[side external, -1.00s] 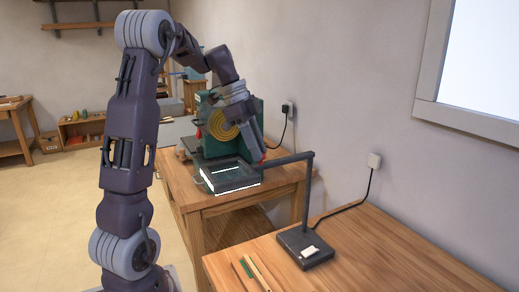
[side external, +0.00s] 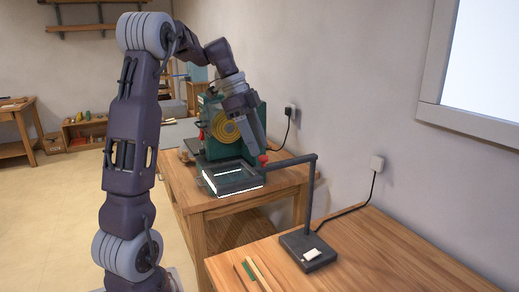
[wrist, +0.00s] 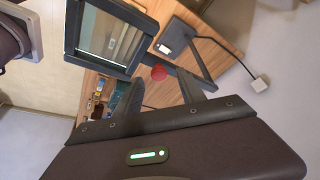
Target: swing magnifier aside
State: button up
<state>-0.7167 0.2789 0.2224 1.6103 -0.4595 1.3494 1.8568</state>
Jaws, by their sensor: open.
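The magnifier is a dark rectangular frame (side external: 233,181) with a lit white edge. It hangs on a thin dark arm (side external: 290,161) from a post on a dark base (side external: 308,251). A red knob (side external: 263,158) sits where the frame meets the arm. In the wrist view the magnifier frame (wrist: 82,30) is at the upper left and the red knob (wrist: 158,72) is near the middle. My gripper (wrist: 160,84) is open and empty, with its fingers on either side of the knob in the picture. I cannot tell whether they touch it. The fingertips are hard to see from the side.
A green machine with a yellow coiled disc (side external: 226,125) stands behind the magnifier on a wooden bench (side external: 245,204). The near bench (side external: 390,255) holds the base, a white tag and thin strips (side external: 257,275).

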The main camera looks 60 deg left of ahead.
jog(key=v, duration=0.4)
jog(key=shift+s+a+r, duration=0.1)
jog(key=shift+r, duration=0.2)
jog(key=s+d+f+n+y, duration=0.1)
jog(key=s+d+n, duration=0.25)
jog(key=d, duration=0.65)
jog(key=s+d+n+y, duration=0.15)
jog(key=s+d, duration=0.35)
jog(key=d, duration=0.5)
jog(key=s+d+f+n+t, duration=0.2)
jog(key=s+d+f+n, duration=0.2)
jog(key=s, duration=0.4)
notch_tip(320, 180, down, 2)
jog(key=shift+s+d+t+y, duration=0.2)
jog(key=shift+d+t+y, duration=0.15)
jog(key=shift+d, duration=0.15)
